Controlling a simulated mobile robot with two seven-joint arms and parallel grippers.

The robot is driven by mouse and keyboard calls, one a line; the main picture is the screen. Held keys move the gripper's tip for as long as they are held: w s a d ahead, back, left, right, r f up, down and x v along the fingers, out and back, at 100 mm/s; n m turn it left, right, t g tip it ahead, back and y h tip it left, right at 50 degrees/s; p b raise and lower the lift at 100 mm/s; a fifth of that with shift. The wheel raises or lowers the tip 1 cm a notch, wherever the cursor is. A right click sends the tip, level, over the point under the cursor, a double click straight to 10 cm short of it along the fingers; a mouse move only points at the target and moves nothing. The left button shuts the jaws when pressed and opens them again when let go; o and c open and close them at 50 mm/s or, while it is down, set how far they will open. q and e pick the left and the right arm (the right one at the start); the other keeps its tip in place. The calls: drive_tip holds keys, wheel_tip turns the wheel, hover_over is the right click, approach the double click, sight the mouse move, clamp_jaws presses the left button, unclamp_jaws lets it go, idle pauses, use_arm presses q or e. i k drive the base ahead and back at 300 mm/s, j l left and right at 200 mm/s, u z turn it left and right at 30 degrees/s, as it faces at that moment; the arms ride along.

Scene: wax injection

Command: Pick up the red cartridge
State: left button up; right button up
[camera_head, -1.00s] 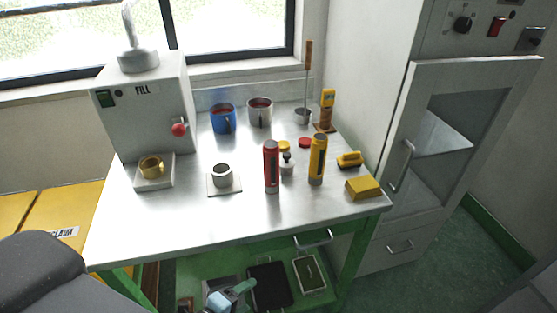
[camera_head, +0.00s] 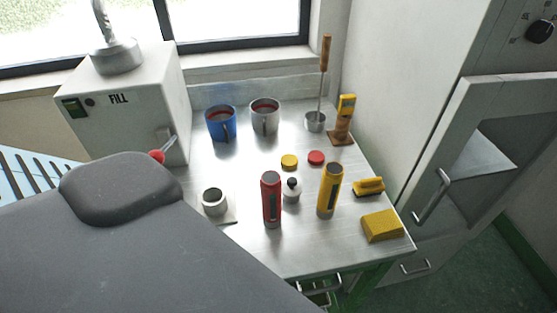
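The red cartridge (camera_head: 271,200) stands upright near the front middle of the metal table, with a dark strip down its front. A yellow cartridge (camera_head: 330,191) stands upright to its right, apart from it. A dark grey arm part of mine covers the lower left and hides the table's left front. Neither gripper shows in the view.
The FILL machine (camera_head: 125,105) stands at the left back. A blue mug (camera_head: 221,124), a grey mug (camera_head: 265,117) and a ladle pot (camera_head: 315,121) stand behind. A yellow block (camera_head: 382,226) lies at the front right. A cabinet door (camera_head: 480,150) stands right of the table.

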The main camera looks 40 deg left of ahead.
sight(270, 180)
drive_tip(key=k+u, duration=0.1)
drive_tip(key=u, duration=1.05)
